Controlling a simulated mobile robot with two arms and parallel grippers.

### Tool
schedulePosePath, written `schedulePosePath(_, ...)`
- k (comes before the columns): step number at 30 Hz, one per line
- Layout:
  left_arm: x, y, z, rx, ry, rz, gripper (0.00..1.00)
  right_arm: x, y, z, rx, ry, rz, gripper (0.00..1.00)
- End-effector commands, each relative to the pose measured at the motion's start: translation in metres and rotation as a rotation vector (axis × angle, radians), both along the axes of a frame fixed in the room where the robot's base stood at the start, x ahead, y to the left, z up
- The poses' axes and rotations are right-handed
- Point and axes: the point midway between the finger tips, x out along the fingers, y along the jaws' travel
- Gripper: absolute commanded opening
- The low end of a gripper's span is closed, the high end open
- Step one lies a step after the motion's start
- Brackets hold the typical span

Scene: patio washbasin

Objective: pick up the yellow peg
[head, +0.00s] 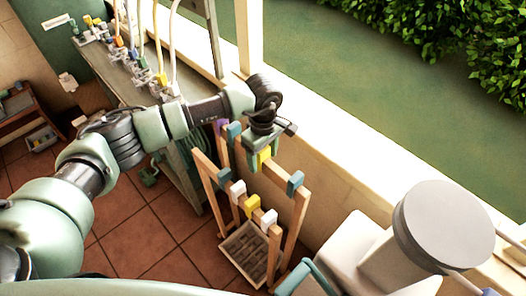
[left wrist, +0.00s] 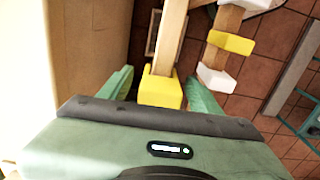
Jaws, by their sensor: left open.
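A yellow peg (head: 264,155) sits on the upper rail of a wooden rack (head: 301,211), directly below my left gripper (head: 261,146). In the left wrist view the yellow peg (left wrist: 160,90) lies between the two green fingers of my left gripper (left wrist: 162,92), which is open. A gap shows on the right side; I cannot tell whether the left finger touches it. A second yellow peg (head: 252,204) is on the lower rail and also shows in the left wrist view (left wrist: 232,43). My right gripper is not in view.
Teal pegs (head: 295,182) and white pegs (head: 268,218) sit close by on the rack. A low wall with a pale ledge (head: 340,150) runs behind it. A long basin counter (head: 120,75) with taps stands at the left. Tiled floor (head: 170,265) is clear left of the rack.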

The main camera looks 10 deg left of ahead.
Motion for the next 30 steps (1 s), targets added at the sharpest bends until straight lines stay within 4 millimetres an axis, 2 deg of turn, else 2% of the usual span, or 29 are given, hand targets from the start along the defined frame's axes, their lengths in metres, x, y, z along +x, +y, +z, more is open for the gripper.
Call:
schedulePosePath(5,0.0,0.0,-0.001,-0.001,-0.001,0.0,0.64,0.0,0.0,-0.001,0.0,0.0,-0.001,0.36)
schedulePosePath(8,0.0,0.0,-0.001,-0.001,0.0,0.0,0.41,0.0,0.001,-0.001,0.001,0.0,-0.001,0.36)
schedulePosePath(12,0.0,0.0,0.0,-0.001,0.0,0.0,0.02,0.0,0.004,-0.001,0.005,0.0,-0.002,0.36)
schedulePosePath(13,0.0,0.0,0.0,-0.001,0.0,0.0,0.0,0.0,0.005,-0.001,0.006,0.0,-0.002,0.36)
schedulePosePath(23,0.001,-0.001,0.003,-0.002,-0.002,-0.001,0.0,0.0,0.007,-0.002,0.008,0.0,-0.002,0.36)
schedulePosePath(30,0.002,-0.001,0.028,-0.004,-0.006,-0.002,0.0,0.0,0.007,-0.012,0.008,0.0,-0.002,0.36)
